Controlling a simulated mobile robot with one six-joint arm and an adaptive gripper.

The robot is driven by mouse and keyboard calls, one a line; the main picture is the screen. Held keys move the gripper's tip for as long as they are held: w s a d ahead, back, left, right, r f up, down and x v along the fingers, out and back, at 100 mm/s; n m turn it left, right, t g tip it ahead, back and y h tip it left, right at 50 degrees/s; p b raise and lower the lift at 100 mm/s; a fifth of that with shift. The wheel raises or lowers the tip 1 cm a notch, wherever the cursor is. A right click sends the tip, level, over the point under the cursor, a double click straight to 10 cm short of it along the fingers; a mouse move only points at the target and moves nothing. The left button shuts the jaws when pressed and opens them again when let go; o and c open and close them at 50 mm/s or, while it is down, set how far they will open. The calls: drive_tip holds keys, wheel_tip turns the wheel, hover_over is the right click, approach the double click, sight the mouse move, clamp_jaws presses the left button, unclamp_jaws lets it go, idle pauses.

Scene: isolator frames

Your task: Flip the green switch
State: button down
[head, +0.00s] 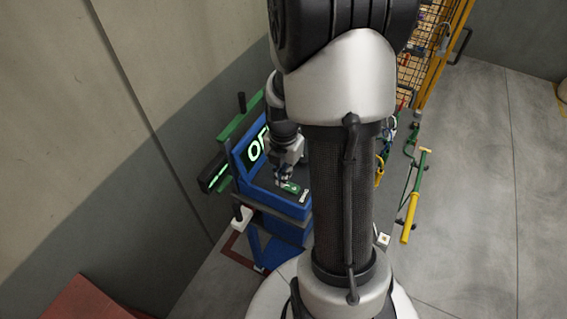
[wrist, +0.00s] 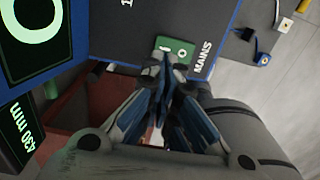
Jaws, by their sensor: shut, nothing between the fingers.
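The green switch (head: 291,187) sits on the dark sloped top of a blue console (head: 290,207), beside a white label. In the wrist view the green switch (wrist: 177,50) carries white marks, and the label next to it reads MAINS. My gripper (head: 282,176) is shut and empty, with its fingertips right at the switch. In the wrist view the fingertips (wrist: 168,62) overlap the near edge of the switch and hide part of it. I cannot tell whether they touch it.
A lit display (head: 257,145) with large green characters stands at the back of the console. A yellow-handled tool (head: 409,218) is at the right, near a yellow mesh fence (head: 415,70). Grey floor (head: 490,200) is open at the right.

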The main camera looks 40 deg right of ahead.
sight(284, 188)
drive_tip(key=shift+f, duration=1.8)
drive_tip(key=shift+w+f+b, duration=0.1)
drive_tip(key=shift+f+b, duration=0.45)
drive_tip(key=shift+b, duration=0.15)
drive_tip(key=shift+r, duration=0.2)
drive_tip(key=shift+s+d+r+p, duration=0.15)
drive_tip(key=shift+s+p, duration=0.05)
drive_tip(key=shift+s, duration=0.2)
drive_tip(key=shift+s+d+r+p, duration=0.1)
drive_tip(key=shift+s+r+p, duration=0.05)
drive_tip(key=shift+s, duration=0.2)
